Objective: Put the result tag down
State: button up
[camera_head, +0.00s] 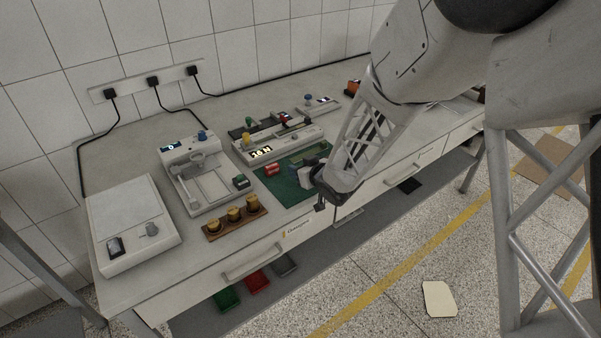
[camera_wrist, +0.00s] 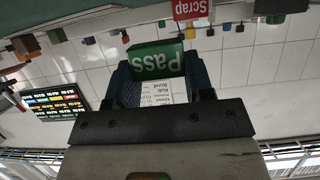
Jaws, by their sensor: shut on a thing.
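My gripper (camera_wrist: 160,75) is shut on a green tag marked "Pass" (camera_wrist: 155,58), which sits between its two dark fingers. A white printed panel (camera_wrist: 158,92) shows just below the green part. In the head view, my gripper (camera_head: 306,174) is low over the right part of the green mat (camera_head: 275,183) on the bench. The held tag is not clear there, and I cannot tell whether it touches the mat. A red tag marked "Scrap" (camera_wrist: 191,8) is beyond the fingers in the wrist view.
A red object (camera_head: 272,169) lies on the mat left of my gripper. A wooden rack with several brass pieces (camera_head: 210,233) stands at the bench's front edge. A grey device (camera_head: 185,170) and a flat white box (camera_head: 130,215) stand left. Other devices (camera_head: 275,140) stand behind the mat.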

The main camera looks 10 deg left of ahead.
jog(key=s+d, duration=0.3)
jog(key=s, duration=0.4)
jog(key=s+d+r, duration=0.1)
jog(key=s+d, duration=0.2)
jog(key=s, duration=0.4)
jog(key=shift+r, duration=0.15)
jog(key=shift+w, duration=0.1)
dwell(0.4)
jog(key=w+d+f+m+t+h, duration=0.1)
jog(key=w+d+f, duration=0.25)
jog(key=f, duration=0.25)
jog(key=w+d+f+m+t+h, duration=0.1)
jog(key=w+d+f, duration=0.25)
jog(key=f, duration=0.35)
jog(key=w+d+f+m+h, duration=0.2)
jog(key=w+d+f, duration=0.15)
jog(key=f, duration=0.25)
jog(key=w+d+f+m+t+h, duration=0.1)
jog(key=w+d+f+m+h, duration=0.1)
jog(key=w+d, duration=0.8)
jog(key=w+d+f+m+t+h, duration=0.1)
jog(key=w+d+f+m+h, duration=0.2)
jog(key=w+d, duration=0.7)
jog(key=shift+w+d+f+h, duration=0.3)
jog(key=shift+w+f, duration=0.5)
jog(key=shift+w, duration=0.3)
jog(key=shift+a, duration=0.1)
jog(key=s+a+f, duration=0.7)
jog(key=s+f, duration=0.1)
jog(key=f, duration=0.2)
